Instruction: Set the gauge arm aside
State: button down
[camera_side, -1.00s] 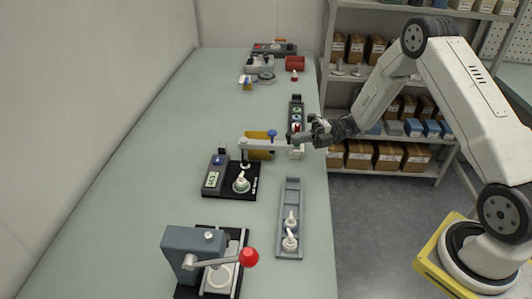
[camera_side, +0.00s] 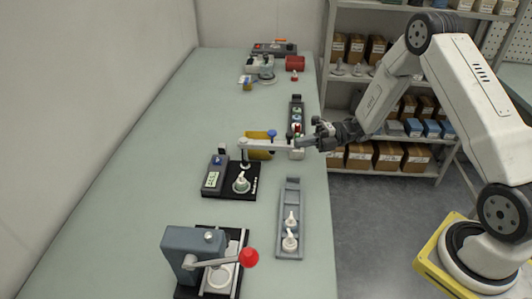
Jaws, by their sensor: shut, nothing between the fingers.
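The gauge station has a black base (camera_side: 250,191) with a grey display unit (camera_side: 214,178) and a white part (camera_side: 241,183) standing on it. The gauge arm (camera_side: 268,145) is a pale bar running right from the top of its post. A blue knob (camera_side: 272,133) stands up from it. At this size I cannot tell whether the fingertips touch the arm.
A grey tray (camera_side: 290,210) with white parts lies front right. A press with a red-knobbed lever (camera_side: 249,257) stands in front. A dark rack (camera_side: 297,104) of coloured caps is behind my gripper. A red bin (camera_side: 295,63) stands far back. The table's left side is clear.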

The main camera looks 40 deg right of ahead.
jog(key=w+v, duration=0.1)
jog(key=v, duration=0.8)
jog(key=shift+d, duration=0.35)
jog(key=shift+w, duration=0.15)
jog(key=w+a+r+m+t+h, duration=0.3)
jog(key=w+r+m+t+h, duration=0.15)
jog(key=w+m+h, duration=0.45)
jog(key=s+a+m+g+h, duration=0.4)
jog(key=s+m, duration=0.7)
jog(key=s+a+f+m+g+h, duration=0.1)
jog(key=s+a+m+g+h, duration=0.2)
jog(key=s+m, duration=0.8)
jog(key=shift+s+a+m+g+h, duration=0.4)
jog(key=shift+s+a+g, duration=0.05)
jog(key=shift+s+g, duration=0.25)
